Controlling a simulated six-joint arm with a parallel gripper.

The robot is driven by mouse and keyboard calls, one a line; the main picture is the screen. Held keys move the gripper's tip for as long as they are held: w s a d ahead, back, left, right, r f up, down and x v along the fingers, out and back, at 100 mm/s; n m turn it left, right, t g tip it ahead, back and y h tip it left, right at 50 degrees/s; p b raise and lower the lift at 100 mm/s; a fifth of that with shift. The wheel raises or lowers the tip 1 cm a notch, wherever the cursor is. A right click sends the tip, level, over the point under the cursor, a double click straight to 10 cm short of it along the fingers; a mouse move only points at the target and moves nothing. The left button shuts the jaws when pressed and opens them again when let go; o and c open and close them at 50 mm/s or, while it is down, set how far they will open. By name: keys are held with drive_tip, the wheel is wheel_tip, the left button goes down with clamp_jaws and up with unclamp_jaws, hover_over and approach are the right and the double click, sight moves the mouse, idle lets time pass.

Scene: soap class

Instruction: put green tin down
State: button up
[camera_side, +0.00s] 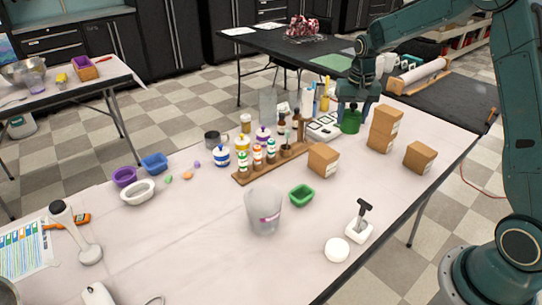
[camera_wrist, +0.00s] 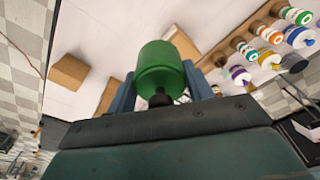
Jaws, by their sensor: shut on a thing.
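The green tin (camera_side: 350,122) is a small round container near the back right of the work table in the side view. My gripper (camera_side: 352,103) points down and is shut on it. In the wrist view the green tin (camera_wrist: 161,72) sits between the two blue-grey fingers of my gripper (camera_wrist: 158,92). A dark round knob shows at the tin's near end. The fingers cover its sides. I cannot tell whether its base touches the table.
Cardboard boxes (camera_side: 383,128) stand close to the tin's right, another box (camera_side: 323,160) in front. A wooden rack (camera_side: 268,163) with several bottles is to the left. A scale (camera_side: 324,127) lies just left. Bare table (camera_side: 370,183) shows in front.

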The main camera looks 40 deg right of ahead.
drive_tip(key=s+a, duration=0.5)
drive_tip(key=s, duration=0.2)
drive_tip(key=shift+s+a+f, duration=0.15)
drive_tip(key=shift+s+f, duration=0.1)
drive_tip(key=shift+f, duration=0.1)
wheel_tip(320, 180, down, 16)
drive_tip(key=shift+f, duration=0.1)
idle(0.3)
drive_tip(key=shift+f, duration=1.9)
drive_tip(key=shift+f, duration=0.1)
drive_tip(key=o, duration=1.1)
